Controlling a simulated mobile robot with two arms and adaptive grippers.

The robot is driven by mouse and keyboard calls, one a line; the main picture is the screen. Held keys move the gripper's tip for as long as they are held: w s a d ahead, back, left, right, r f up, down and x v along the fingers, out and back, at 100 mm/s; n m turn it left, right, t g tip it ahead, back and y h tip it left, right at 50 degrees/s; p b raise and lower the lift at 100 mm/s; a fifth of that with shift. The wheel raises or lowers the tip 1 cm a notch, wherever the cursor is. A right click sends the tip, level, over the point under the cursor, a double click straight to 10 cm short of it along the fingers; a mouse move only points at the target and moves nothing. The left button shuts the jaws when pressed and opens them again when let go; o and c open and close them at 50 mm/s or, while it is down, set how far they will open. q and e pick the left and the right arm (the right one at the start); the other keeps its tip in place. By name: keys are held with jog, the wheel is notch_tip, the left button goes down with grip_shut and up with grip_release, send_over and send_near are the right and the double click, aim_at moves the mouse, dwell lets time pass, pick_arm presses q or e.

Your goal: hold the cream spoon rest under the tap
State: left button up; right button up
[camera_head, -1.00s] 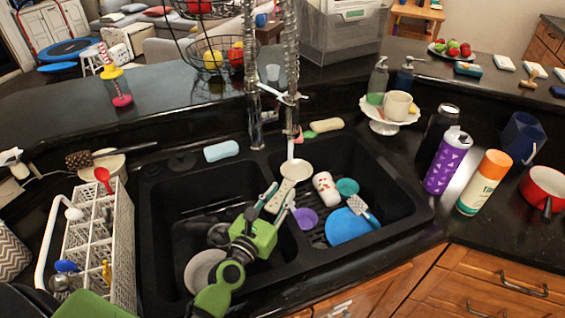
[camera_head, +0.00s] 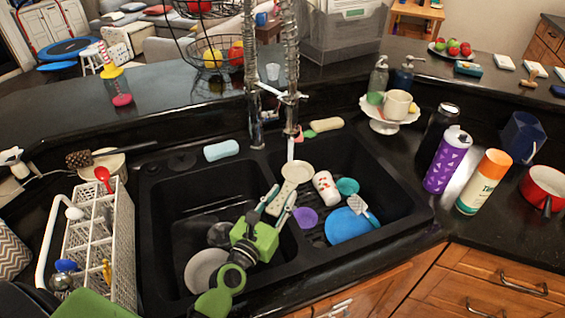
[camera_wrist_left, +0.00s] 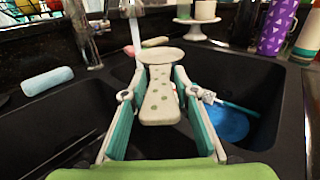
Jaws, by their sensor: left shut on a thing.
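The cream spoon rest (camera_head: 297,172) has a round bowl and a long handle with holes. My left gripper (camera_head: 277,203) is shut on the handle and holds the spoon rest over the double sink, near the divider. In the left wrist view the handle (camera_wrist_left: 160,97) lies between the two fingers, with the bowl pointing away toward the tap. The tap (camera_head: 290,118) hangs just behind the bowl. A thin white stream (camera_head: 291,149) comes down from it at the bowl's back edge. I cannot tell whether it lands inside the bowl. My right gripper is not in view.
The right basin holds a white patterned cup (camera_head: 326,187), a purple bowl (camera_head: 306,218), a teal cup (camera_head: 347,187) and a blue plate (camera_head: 349,226). A grey plate (camera_head: 205,270) lies in the left basin. A white dish rack (camera_head: 122,245) stands at left.

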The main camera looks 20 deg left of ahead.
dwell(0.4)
pick_arm(q)
jog(key=shift+s+d+r+p, duration=0.2)
jog(key=shift+r+p, duration=0.2)
jog(key=s+d+r+p, duration=0.3)
jog(key=shift+s+r, duration=0.15)
jog(key=shift+s, duration=0.05)
jog(key=shift+a, duration=0.1)
